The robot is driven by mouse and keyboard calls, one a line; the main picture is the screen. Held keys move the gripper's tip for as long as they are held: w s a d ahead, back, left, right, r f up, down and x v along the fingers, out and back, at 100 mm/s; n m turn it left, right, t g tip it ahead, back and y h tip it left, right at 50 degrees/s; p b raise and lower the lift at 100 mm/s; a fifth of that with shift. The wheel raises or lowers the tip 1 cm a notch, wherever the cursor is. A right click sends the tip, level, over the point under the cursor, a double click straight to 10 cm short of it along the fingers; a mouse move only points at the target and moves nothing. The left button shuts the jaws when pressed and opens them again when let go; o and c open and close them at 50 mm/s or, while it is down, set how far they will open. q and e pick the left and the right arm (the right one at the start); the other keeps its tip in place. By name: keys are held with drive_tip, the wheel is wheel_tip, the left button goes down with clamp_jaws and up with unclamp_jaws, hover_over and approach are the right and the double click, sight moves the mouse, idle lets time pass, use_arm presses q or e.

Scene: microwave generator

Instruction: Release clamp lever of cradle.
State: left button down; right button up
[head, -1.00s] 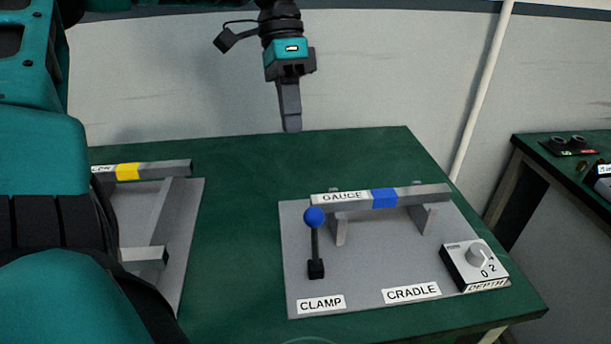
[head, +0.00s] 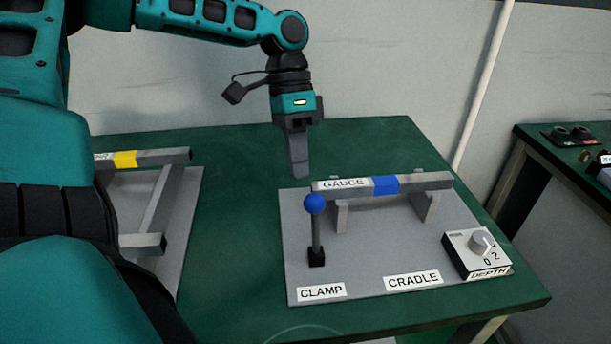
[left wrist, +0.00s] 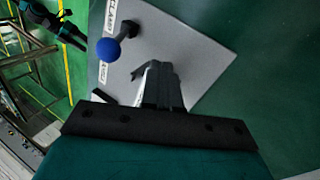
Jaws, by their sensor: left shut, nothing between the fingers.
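The clamp lever (head: 316,232) stands upright with a blue ball knob (head: 314,203) on a dark post, at the left of the grey cradle plate (head: 365,270). A CLAMP label (head: 321,291) lies in front of it. The grey gauge bar (head: 418,182) with a blue band rests on two supports behind the lever. My left gripper (head: 299,170) points down, shut and empty, behind and above the knob and apart from it. In the left wrist view the blue knob (left wrist: 108,50) shows left of the gripper fingers (left wrist: 160,75). My right gripper is not in view.
A white DEPTH dial box (head: 478,254) sits at the plate's right. A second grey plate with a yellow-banded bar (head: 150,158) stands at left, partly hidden by my arm. Another green bench (head: 570,165) is at right. Green table (head: 235,215) between the plates is clear.

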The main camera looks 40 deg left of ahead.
sight(315, 224)
use_arm(q)
drive_tip(key=shift+s+d, duration=0.55)
drive_tip(key=shift+d, duration=0.4)
drive_tip(key=shift+s+d, duration=0.5)
drive_tip(key=shift+d, duration=0.4)
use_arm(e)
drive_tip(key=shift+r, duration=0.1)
use_arm(q)
drive_tip(key=shift+r+p, duration=0.1)
drive_tip(key=shift+p, duration=0.2)
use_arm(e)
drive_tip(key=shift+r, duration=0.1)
